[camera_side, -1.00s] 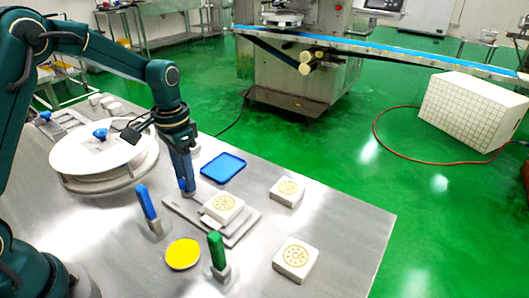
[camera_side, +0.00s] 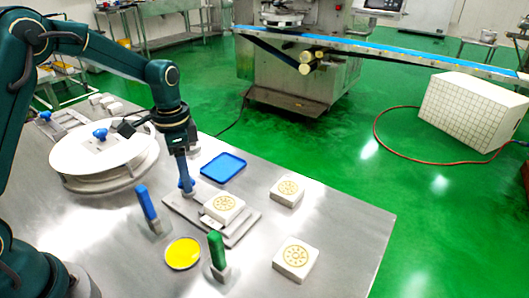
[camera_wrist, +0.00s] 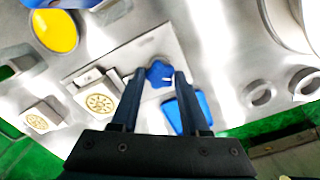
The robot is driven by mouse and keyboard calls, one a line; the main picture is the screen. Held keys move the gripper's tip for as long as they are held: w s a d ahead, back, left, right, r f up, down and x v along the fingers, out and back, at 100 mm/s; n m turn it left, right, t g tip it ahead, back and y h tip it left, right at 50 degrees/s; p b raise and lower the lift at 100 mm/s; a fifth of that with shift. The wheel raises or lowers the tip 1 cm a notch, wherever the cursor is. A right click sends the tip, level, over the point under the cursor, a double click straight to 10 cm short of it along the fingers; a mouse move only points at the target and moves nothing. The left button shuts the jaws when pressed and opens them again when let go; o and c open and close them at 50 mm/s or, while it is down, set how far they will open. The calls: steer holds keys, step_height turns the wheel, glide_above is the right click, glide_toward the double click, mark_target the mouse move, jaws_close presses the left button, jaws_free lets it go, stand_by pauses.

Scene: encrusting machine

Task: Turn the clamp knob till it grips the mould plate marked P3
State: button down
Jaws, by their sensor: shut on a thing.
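The blue clamp knob (camera_side: 187,186) stands at the left end of a grey metal clamp base (camera_side: 240,232) on the steel table. My gripper (camera_side: 186,180) points down and is shut on this knob. In the wrist view the lobed knob (camera_wrist: 160,74) sits between the two fingertips of my gripper (camera_wrist: 160,77). A white mould plate (camera_side: 223,207) with a round brown pattern lies on the clamp base, right of the knob. It also shows in the wrist view (camera_wrist: 99,103). I cannot read a P3 mark or tell whether the clamp touches the plate.
Two similar white blocks (camera_side: 287,191) (camera_side: 296,258) lie to the right. A blue tray (camera_side: 223,167) is behind the clamp. A yellow dish (camera_side: 183,253), a green handle (camera_side: 217,250) and a blue handle (camera_side: 147,203) are in front. A round white turntable (camera_side: 100,148) is left.

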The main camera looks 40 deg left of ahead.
steer(key=shift+c, duration=2)
jaws_free()
steer(key=shift+r, duration=2.6)
steer(key=s+d+r+t, duration=0.45)
steer(key=s+r, duration=0.25)
steer(key=r, duration=0.3)
steer(key=s+d+f+n+t, duration=0.1)
steer(key=s+d+f+n, duration=0.1)
steer(key=s+n, duration=0.4)
steer(key=shift+s+f, duration=0.7)
steer(key=shift+s, duration=0.65)
